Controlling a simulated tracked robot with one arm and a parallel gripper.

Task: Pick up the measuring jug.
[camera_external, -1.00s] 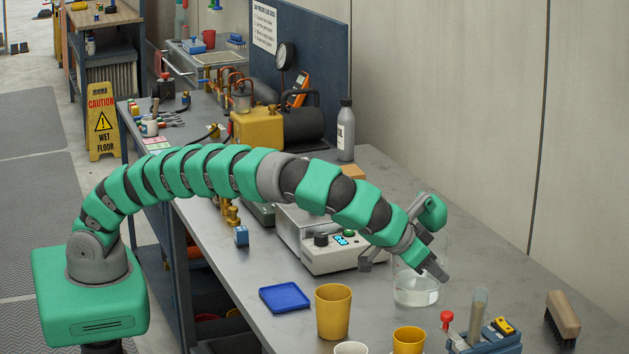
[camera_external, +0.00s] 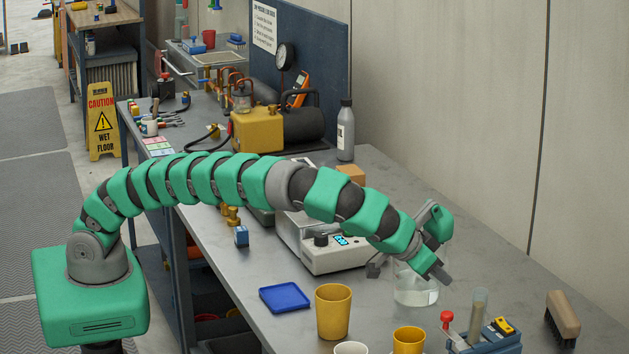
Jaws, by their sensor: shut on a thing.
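The measuring jug (camera_external: 416,293) is a clear vessel with some clear liquid in the bottom. It stands upright on the grey bench, right of the white instrument with a lit display. My gripper (camera_external: 408,272) reaches down over the jug from the upper left, with one dark finger on its left side and one on its right. It is shut on the jug. The arm and gripper hide most of the jug's upper part and rim, so the exact contact is hard to see.
The white instrument (camera_external: 330,252) stands close left of the jug. A yellow cup (camera_external: 333,312), another yellow cup (camera_external: 408,341), a blue tray (camera_external: 285,298) and a blue rack (camera_external: 487,340) stand in front. A brush (camera_external: 563,315) is at right. Bare bench lies behind the jug.

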